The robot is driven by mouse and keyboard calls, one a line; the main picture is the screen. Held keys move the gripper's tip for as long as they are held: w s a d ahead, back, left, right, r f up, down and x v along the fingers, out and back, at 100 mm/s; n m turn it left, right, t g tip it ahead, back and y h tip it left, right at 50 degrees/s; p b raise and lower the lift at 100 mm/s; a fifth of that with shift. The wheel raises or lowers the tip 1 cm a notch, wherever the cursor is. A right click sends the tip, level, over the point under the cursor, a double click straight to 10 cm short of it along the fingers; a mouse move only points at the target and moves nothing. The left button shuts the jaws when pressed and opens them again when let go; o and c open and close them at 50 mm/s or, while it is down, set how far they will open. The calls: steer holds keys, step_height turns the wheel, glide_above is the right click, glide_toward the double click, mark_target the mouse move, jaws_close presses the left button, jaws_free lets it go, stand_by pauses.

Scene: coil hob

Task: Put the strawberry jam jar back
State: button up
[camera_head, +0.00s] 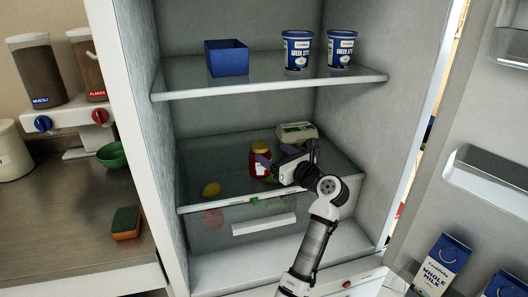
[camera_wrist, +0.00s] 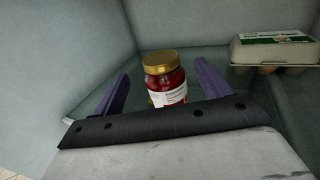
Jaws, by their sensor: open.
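The strawberry jam jar (camera_head: 258,161) is red with a gold lid and a white label. It stands upright on the lower glass shelf (camera_head: 232,200) inside the open fridge. In the wrist view the jar (camera_wrist: 166,88) appears between my two purple fingers, with visible gaps on both sides. My gripper (camera_head: 268,166) is open and reaches in from the right, with its fingers at the jar. The wrist view shows the fingers of my gripper (camera_wrist: 161,72) spread apart. The jar's lower part is hidden there by the gripper's dark front edge.
An egg carton (camera_head: 297,132) sits behind and right of the jar. The upper shelf (camera_head: 270,88) holds a blue box (camera_head: 226,58) and two tubs (camera_head: 298,50). The open door (camera_head: 455,120) stands right.

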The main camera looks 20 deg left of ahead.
steer(key=shift+v, duration=1.55)
